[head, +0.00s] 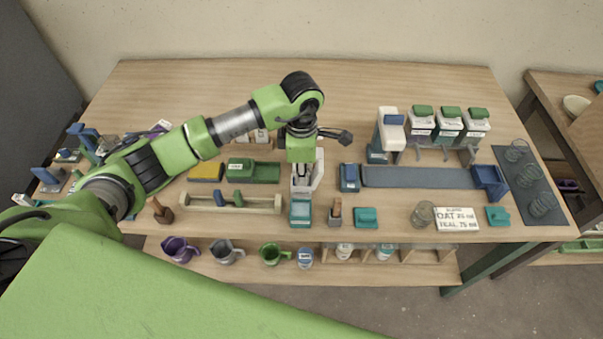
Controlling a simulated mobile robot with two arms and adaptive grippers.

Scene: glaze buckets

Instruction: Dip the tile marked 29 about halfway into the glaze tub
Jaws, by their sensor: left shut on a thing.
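My left gripper (303,172) points down over the middle of the table, near its front edge. It is shut on a pale thing (301,186), partly hidden by the fingers; I cannot read any mark on it. A small teal tub (300,213) stands close below and in front of it in the picture. I cannot tell whether the pale thing touches the tub. No number 29 is readable in this view. My right gripper is not in view.
Left of the gripper are a wooden rack (233,204), a green tray (252,173) and a yellow block (206,172). To the right are a long grey strip (420,178), green-lidded containers (448,122), a glass jar (422,214) and a sign (457,219). The table's back is clear.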

